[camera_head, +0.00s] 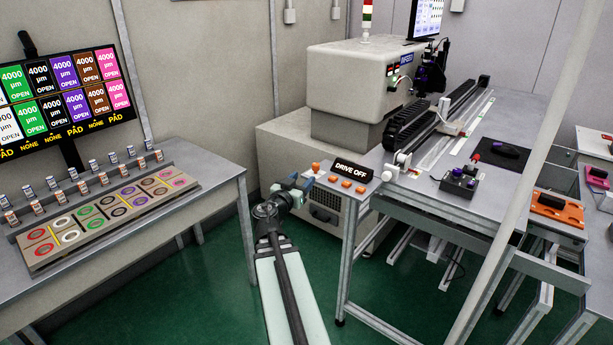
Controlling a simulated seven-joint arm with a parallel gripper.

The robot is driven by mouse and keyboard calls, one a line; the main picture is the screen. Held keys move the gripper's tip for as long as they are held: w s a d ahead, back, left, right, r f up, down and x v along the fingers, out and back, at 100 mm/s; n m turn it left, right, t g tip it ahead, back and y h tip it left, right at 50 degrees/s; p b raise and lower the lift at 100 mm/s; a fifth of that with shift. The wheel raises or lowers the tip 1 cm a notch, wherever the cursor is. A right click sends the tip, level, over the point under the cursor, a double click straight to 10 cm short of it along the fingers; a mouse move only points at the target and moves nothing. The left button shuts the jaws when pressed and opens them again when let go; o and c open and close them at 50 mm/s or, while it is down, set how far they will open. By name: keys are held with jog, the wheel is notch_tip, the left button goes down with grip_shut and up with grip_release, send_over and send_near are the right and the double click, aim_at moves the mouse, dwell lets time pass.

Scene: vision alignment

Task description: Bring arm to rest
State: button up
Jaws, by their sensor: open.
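My arm reaches forward from the bottom middle of the head view. My gripper (305,181) is at its far end, small and dark, in the gap between the left bench and the right machine table. It is open, and I see nothing held in it. It appears close to the left edge of the machine table in the picture; I cannot tell the true distance between them.
The left bench (216,178) carries a board of coloured rings (45,262) and small bottles. A screen (62,92) stands behind. The right machine table (475,200) has orange buttons, a "DRIVE OFF" sign (351,170) and a rail. Green floor (215,290) shows between them.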

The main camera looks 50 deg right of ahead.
jog(key=shift+s+a, duration=0.1)
jog(key=shift+a, duration=0.35)
dwell(0.4)
jog(key=s+a+f+n+g+y, duration=0.2)
jog(key=a+f+n+y, duration=0.15)
jog(key=f, duration=0.55)
jog(key=s+a+f+n+g+y, duration=0.25)
jog(key=f+n+y, duration=0.25)
jog(key=f, duration=0.5)
jog(key=s+a+f+n+y, duration=0.1)
jog(key=a+f+n+y, duration=0.2)
jog(key=a+f+y, duration=1.1)
jog(key=s+a+f+g+h, duration=0.1)
jog(key=s+a+f+h, duration=0.15)
jog(key=a+f, duration=0.6)
jog(key=s+a+f+g+h, duration=0.15)
jog(key=s+a+f, duration=0.25)
jog(key=a+f, duration=0.45)
jog(key=s+a+f+n+g, duration=0.1)
jog(key=s+a+f+n, duration=0.1)
jog(key=s+a, duration=0.4)
jog(key=s+a+f+n+g, duration=0.2)
jog(key=s+a+f, duration=0.3)
jog(key=s, duration=0.3)
jog(key=shift+a+g+h, duration=0.3)
jog(key=shift+a+h, duration=0.15)
jog(key=shift+a, duration=0.25)
